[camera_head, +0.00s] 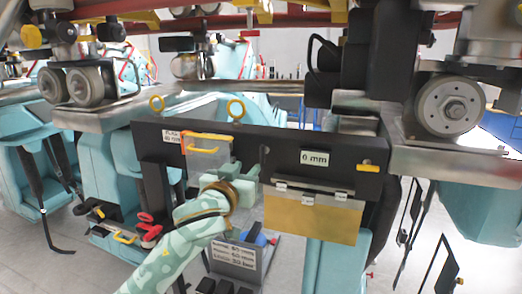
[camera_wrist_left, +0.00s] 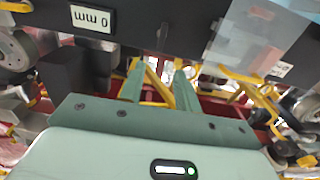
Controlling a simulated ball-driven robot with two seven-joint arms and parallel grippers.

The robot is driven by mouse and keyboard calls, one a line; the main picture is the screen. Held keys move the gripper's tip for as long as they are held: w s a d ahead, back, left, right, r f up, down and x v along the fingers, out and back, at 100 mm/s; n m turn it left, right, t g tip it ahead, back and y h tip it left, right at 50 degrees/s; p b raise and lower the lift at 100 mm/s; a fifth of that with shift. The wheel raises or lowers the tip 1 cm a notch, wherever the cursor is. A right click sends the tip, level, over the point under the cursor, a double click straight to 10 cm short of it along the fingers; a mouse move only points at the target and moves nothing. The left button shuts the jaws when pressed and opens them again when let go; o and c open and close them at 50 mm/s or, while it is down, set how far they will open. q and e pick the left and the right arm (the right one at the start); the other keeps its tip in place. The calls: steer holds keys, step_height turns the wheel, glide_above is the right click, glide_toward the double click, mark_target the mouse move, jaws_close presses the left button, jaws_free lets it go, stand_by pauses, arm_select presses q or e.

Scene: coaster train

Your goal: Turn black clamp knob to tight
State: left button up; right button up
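My left gripper (camera_head: 240,176) is in front of the black bar (camera_head: 285,146), close below its middle, on an arm rising from the bottom. In the left wrist view its two green fingers (camera_wrist_left: 160,72) are spread apart, with nothing seen held between them. The black bar also shows at the top of the left wrist view (camera_wrist_left: 150,22), upside down, with its "0 mm" display (camera_wrist_left: 92,18). I cannot pick out the black clamp knob for certain in either view; the gripper and arm hide part of the area below the bar. My right gripper is not in view.
A clear guard (camera_head: 209,155) with a yellow handle hangs on the bar, left of the gripper. A brass-coloured plate (camera_head: 312,214) hangs at right. A sign block (camera_head: 234,258) stands below. Wheels (camera_head: 452,105) and steel rails crowd above and to the right.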

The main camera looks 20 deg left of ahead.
mark_target(261, 151)
arm_select(q)
steer(key=w, duration=1.3)
steer(key=shift+w+d, duration=0.15)
steer(key=shift+w, duration=0.05)
steer(key=shift+s, duration=0.1)
jaws_close()
